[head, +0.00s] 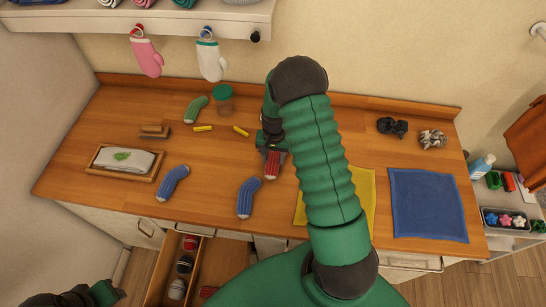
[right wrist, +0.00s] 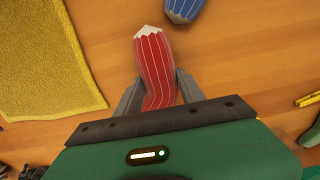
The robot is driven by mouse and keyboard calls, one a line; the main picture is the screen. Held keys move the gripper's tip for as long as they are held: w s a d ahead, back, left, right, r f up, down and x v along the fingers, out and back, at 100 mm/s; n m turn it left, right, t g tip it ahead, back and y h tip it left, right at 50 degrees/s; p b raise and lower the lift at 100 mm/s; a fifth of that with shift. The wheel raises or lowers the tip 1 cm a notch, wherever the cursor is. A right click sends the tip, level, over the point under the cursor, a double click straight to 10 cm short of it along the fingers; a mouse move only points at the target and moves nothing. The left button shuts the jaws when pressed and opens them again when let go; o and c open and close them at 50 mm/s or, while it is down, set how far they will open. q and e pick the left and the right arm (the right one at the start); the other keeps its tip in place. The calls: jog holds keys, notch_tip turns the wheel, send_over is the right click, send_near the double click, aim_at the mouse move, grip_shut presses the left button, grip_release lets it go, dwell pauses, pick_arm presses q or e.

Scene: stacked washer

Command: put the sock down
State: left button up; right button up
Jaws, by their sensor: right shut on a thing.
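A red striped sock (head: 273,163) with a pale end is between the fingers of my right gripper (head: 271,148), over the wooden counter (head: 110,115). In the right wrist view the red sock (right wrist: 158,62) sticks out past the fingers, which are shut on it (right wrist: 159,92). I cannot tell whether it touches the counter. A blue sock (head: 248,197) lies just left of it, another blue sock (head: 173,183) farther left, and a green sock (head: 196,109) at the back. My left gripper (head: 88,295) is at the bottom left, away from the counter; its fingers are unclear.
A yellow cloth (head: 366,205) lies partly behind my right arm, with a blue cloth (head: 428,205) to its right. A wooden tray (head: 97,171) is at left. Yellow pegs (head: 203,128) and a green-lidded jar (head: 223,100) are at the back. An open drawer (head: 212,262) is below.

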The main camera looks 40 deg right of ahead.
jog(key=shift+d+f, duration=0.1)
jog(key=shift+f, duration=0.35)
jog(key=shift+d+f, duration=0.15)
jog(key=shift+f, duration=0.05)
jog(key=o, duration=1.3)
jog(key=shift+r, duration=0.1)
pick_arm(q)
jog(key=shift+d+r, duration=0.15)
jog(key=shift+r, duration=0.05)
pick_arm(e)
jog(key=shift+a, duration=0.2)
jog(key=shift+r, duration=0.1)
